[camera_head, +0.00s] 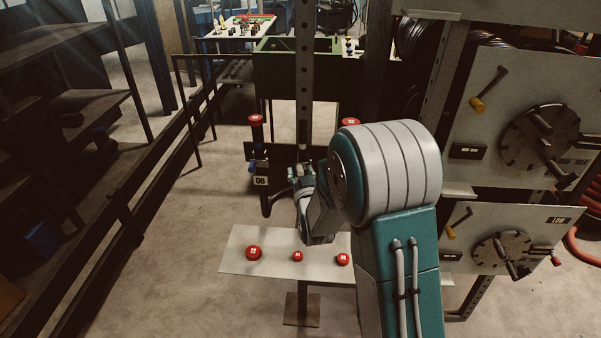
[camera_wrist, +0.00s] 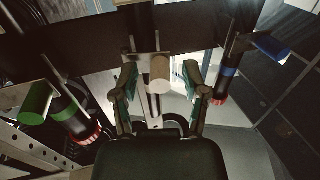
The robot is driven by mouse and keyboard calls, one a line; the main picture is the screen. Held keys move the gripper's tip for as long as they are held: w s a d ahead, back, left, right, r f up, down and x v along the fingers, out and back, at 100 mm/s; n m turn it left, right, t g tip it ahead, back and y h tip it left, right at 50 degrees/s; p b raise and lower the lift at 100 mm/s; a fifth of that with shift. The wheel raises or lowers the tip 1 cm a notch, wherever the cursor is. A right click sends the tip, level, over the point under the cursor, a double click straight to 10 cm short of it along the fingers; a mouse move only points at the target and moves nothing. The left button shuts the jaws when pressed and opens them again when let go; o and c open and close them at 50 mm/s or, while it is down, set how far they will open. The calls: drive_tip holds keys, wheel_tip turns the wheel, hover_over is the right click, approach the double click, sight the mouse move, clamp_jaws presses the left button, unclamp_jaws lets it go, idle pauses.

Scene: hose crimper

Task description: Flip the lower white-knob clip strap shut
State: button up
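A white cylindrical knob (camera_wrist: 160,74) points toward the camera in the wrist view, in front of a dark bar (camera_wrist: 205,30). A small pale metal plate (camera_wrist: 134,66) shows behind it, perhaps part of its strap; I cannot make out the strap's shape or angle. My gripper (camera_wrist: 162,80) is open, with one finger on each side of the knob and a visible gap at both sides. Only one white knob is clear.
A green-capped handle (camera_wrist: 35,102) is left and a blue-capped handle (camera_wrist: 272,47) right in the wrist view, near red-ended cylinders (camera_wrist: 88,132). In the head view, a plate with red buttons (camera_head: 253,253) lies below, and crimper panels (camera_head: 500,236) stand right. Floor is free at left.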

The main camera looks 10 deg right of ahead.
clamp_jaws()
drive_tip(key=shift+a+h, duration=0.1)
drive_tip(key=shift+h, duration=0.2)
drive_tip(key=shift+w+a+m+h, duration=0.15)
drive_tip(key=shift+w+m+h, duration=0.05)
drive_tip(key=shift+m+h, duration=0.45)
drive_tip(key=shift+w+a+m+g+h, duration=0.1)
drive_tip(key=shift+w+m+g+h, duration=0.1)
drive_tip(key=shift+m+h, duration=0.45)
drive_tip(key=shift+w+a+m+g+h, duration=0.1)
drive_tip(key=shift+m+g+h, duration=0.15)
drive_tip(key=shift+h, duration=0.65)
drive_tip(key=shift+d, duration=0.1)
drive_tip(key=shift+o, duration=0.3)
unclamp_jaws()
